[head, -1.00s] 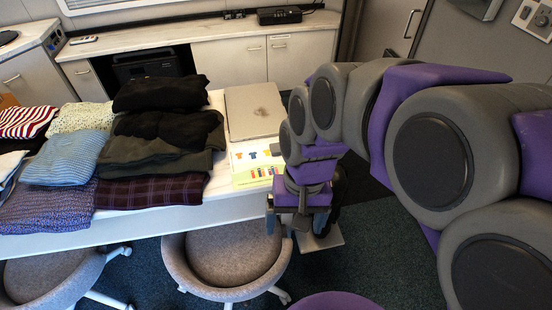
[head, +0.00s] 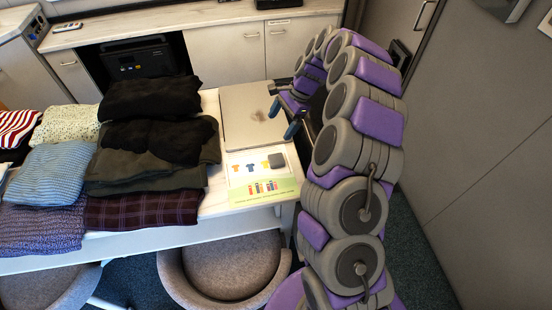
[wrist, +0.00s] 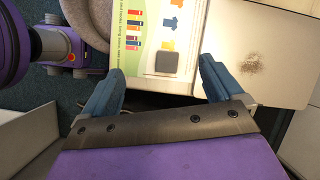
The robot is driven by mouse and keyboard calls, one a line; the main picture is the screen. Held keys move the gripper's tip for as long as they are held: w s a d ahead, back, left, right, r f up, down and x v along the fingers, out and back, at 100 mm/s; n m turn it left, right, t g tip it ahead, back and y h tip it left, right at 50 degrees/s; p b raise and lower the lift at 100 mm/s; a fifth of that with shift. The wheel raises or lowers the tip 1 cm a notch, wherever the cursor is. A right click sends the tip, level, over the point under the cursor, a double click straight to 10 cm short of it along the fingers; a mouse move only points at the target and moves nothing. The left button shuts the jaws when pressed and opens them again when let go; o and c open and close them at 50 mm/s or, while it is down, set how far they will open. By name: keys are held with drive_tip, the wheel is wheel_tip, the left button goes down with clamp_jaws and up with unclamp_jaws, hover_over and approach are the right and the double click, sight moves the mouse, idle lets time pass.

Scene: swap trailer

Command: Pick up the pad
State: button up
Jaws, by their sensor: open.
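The pad, a small dark grey rounded square (head: 277,160), lies on the right part of a printed sheet (head: 240,180) at the table's right end. In the wrist view the pad (wrist: 166,61) appears between my two blue fingertips, on the sheet (wrist: 145,15). My gripper (head: 283,118) is open and empty. In the head view it is beyond the pad, by the right edge of the grey board. The wrist view also shows my gripper (wrist: 162,65) with its fingers spread wider than the pad. The height of the fingers above the pad is hard to tell.
A flat grey board (head: 250,110) with a speckled patch lies behind the sheet. Folded dark clothes (head: 150,140) and a blue knit (head: 50,170) fill the table to the left. A round-backed chair (head: 225,265) stands at the front edge. A wall is close on the right.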

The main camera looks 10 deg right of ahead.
drive_tip(key=w+d+f+m, duration=0.3)
drive_tip(key=d+f, duration=0.2)
drive_tip(key=d, duration=0.1)
drive_tip(key=b, duration=0.3)
hover_over(276, 159)
drive_tip(key=d, duration=0.3)
drive_tip(key=shift+h, duration=0.3)
drive_tip(key=f, duration=1.2)
drive_tip(key=shift+w+a, duration=0.25)
drive_tip(key=shift+w, duration=0.05)
drive_tip(key=b+x, duration=0.1)
drive_tip(key=x, duration=0.4)
drive_tip(key=shift+s+f+b, duration=0.1)
drive_tip(key=shift+s+b, duration=0.05)
drive_tip(key=shift+b, duration=0.25)
drive_tip(key=c, duration=1.1)
